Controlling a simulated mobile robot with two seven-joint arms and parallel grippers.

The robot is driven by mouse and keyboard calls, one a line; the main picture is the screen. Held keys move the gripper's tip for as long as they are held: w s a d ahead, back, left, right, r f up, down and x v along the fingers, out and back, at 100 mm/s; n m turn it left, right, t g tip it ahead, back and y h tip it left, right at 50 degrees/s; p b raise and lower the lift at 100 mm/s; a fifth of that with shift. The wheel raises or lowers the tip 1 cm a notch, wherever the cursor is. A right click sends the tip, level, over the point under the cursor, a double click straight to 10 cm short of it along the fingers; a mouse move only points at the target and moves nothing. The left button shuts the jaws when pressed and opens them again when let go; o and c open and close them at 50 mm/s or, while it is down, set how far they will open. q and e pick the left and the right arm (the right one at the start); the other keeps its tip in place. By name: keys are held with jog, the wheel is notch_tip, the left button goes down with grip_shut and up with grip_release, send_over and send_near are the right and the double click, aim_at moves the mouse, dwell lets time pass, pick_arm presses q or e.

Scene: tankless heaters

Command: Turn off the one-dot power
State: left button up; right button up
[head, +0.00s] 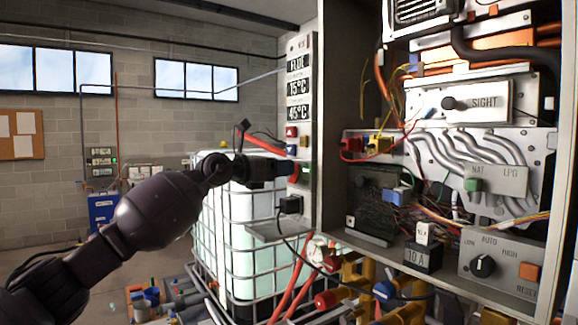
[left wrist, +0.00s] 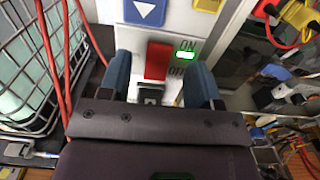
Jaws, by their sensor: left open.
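In the left wrist view a red rocker switch (left wrist: 158,62) sits on a white panel (left wrist: 186,22), beside a lit green lamp (left wrist: 186,56) with ON above it and a partly hidden OFF below. My left gripper (left wrist: 160,72) is open, its two blue fingers on either side of the switch; I cannot tell whether they touch it. No dot marking is legible. In the head view my left gripper (head: 283,169) is at the narrow panel (head: 299,105) on the cabinet's left edge and hides part of it. My right gripper is not in view.
The open cabinet holds wires, a SIGHT plate (head: 484,102), a NAT/LPG switch (head: 474,185) and a dial (head: 483,266). A caged white tank (head: 240,235) stands behind my left arm. Red hoses and a black cable hang near the panel.

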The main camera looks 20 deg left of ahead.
pick_arm(q)
jog(key=shift+x, duration=1.15)
jog(key=shift+w+d, duration=0.3)
jog(key=shift+w, duration=0.1)
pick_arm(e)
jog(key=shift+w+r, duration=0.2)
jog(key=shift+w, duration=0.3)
pick_arm(q)
jog(key=shift+c, duration=0.4)
